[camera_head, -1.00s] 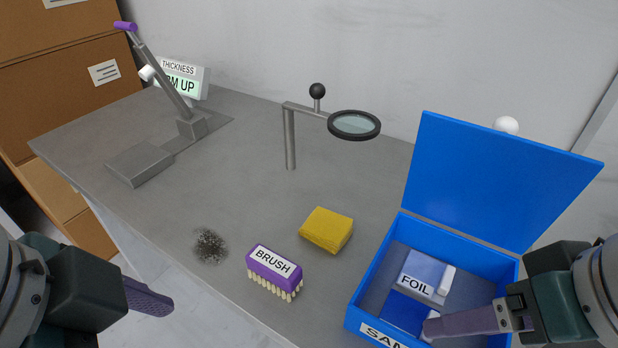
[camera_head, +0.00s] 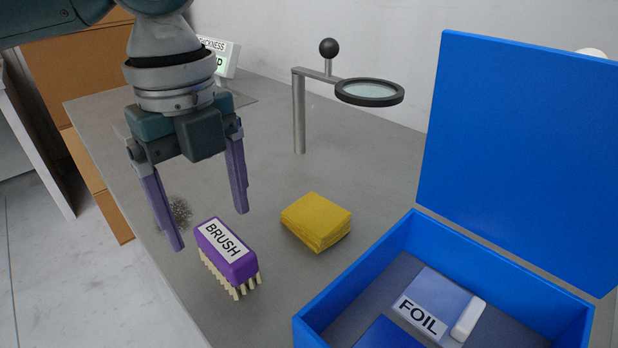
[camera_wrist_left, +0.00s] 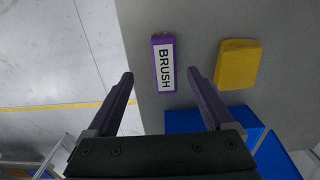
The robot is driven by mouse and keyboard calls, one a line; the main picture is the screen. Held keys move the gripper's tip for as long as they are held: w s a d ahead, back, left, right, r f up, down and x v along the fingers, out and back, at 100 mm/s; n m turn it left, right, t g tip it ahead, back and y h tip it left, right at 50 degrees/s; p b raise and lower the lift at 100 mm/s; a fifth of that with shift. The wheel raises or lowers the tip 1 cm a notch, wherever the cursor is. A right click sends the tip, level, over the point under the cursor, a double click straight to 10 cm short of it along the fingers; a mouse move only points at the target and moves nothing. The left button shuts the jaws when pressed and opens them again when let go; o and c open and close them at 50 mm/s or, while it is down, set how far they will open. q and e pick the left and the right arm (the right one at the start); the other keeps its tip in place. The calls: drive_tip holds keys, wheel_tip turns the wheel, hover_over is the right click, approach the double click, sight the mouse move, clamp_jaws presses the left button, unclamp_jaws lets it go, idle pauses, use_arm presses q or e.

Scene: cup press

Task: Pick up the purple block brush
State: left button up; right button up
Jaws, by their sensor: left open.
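The purple block brush (camera_head: 228,253) stands bristles down near the table's front edge, its white BRUSH label facing up. My left gripper (camera_head: 210,232) is open and empty, pointing down above the table, a little behind and to the left of the brush in the head view. In the left wrist view the brush (camera_wrist_left: 164,64) lies ahead of the open fingers (camera_wrist_left: 160,76), roughly between their lines and nearer the right one. The fingers do not appear to touch it. My right gripper is not in view.
An open blue box (camera_head: 360,272) holding a FOIL pack (camera_head: 434,303) stands at the right. A magnifier on a post (camera_head: 299,112) stands behind. A dark dust patch (camera_head: 178,213) lies behind my left gripper.

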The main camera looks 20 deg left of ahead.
sight(222, 239)
use_arm(q)
drive_tip(key=f, duration=0.3)
drive_tip(key=f+b, duration=0.1)
drive_tip(key=f, duration=0.1)
drive_tip(key=shift+w+d+f, duration=0.2)
drive_tip(key=shift+d+f, duration=0.05)
drive_tip(key=shift+f, duration=0.1)
clamp_jaws()
idle(0.3)
